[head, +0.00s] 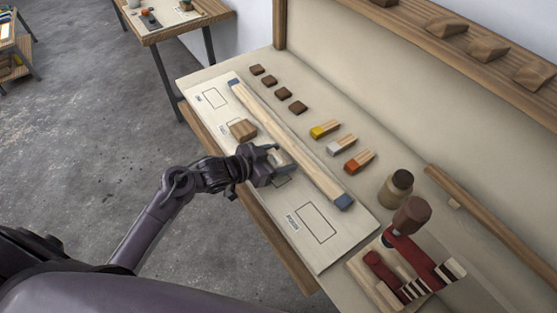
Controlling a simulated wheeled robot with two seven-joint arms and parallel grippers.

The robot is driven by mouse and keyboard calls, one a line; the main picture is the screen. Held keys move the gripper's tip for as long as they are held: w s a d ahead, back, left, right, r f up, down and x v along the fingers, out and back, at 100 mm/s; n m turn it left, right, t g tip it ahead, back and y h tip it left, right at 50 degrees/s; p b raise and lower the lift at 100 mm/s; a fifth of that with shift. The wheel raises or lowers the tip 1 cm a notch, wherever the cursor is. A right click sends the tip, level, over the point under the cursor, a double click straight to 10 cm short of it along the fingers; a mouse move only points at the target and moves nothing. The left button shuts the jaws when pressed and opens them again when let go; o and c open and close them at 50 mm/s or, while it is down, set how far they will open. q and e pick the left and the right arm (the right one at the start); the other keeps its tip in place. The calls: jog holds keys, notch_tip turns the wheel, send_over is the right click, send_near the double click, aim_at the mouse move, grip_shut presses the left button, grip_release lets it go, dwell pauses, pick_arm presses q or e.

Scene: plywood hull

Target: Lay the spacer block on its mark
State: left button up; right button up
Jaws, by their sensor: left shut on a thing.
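A pale board (335,245) lies on the bench, with a printed rectangle mark (316,222) at its near end and another rectangle mark (212,97) at its far end. A further outline shows partly beneath my left gripper (279,156). The gripper is shut on a small pale block (287,165), which its jaws partly hide. It is low over the board, beside the long strip; I cannot tell whether the block touches the board. A brown wooden block (242,129) sits on the board just beyond the gripper. My right gripper is not in view.
A long wooden strip (290,140) with blue ends runs along the board. Behind it are several dark brown pieces (282,93) and yellow, white and orange-tipped wedges (358,162). A red clamp (400,262) and a jar (396,188) stand at right.

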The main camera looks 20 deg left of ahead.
pick_arm(q)
jog(key=shift+f, duration=0.75)
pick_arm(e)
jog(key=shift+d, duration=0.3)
pick_arm(q)
jog(key=shift+f, duration=0.15)
jog(key=o, duration=1)
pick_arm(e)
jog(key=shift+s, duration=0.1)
pick_arm(q)
jog(key=v, duration=0.6)
jog(key=b+v, duration=0.1)
jog(key=v, duration=0.5)
jog(key=shift+r, duration=0.3)
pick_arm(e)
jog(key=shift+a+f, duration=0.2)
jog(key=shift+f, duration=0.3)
